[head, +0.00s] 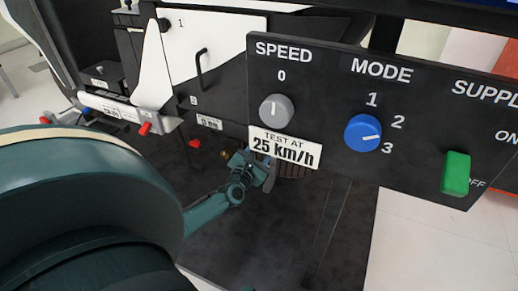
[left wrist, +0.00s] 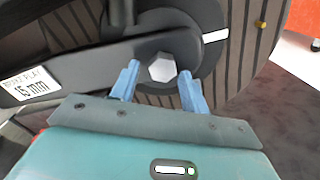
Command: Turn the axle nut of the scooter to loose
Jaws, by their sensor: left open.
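The axle nut (left wrist: 162,67) is a pale grey hexagon at the end of a dark arm, in front of the wheel (left wrist: 242,50), in the left wrist view. My left gripper (left wrist: 160,86) is open, with its two blue fingers on either side of the nut. I cannot tell whether they touch it. A white mark (left wrist: 215,36) lies on the dark disc to the right of the nut. In the head view my left gripper (head: 268,174) reaches below the control panel, beside the ribbed wheel (head: 294,168); the nut is hidden there. My right gripper is not in view.
The control panel (head: 350,105) has a grey speed knob (head: 276,109), a blue mode knob (head: 362,133) and a green supply switch (head: 456,173). It overhangs the wheel. A play label (left wrist: 28,86) sits on the dark arm. Dark mat (head: 300,235) lies below.

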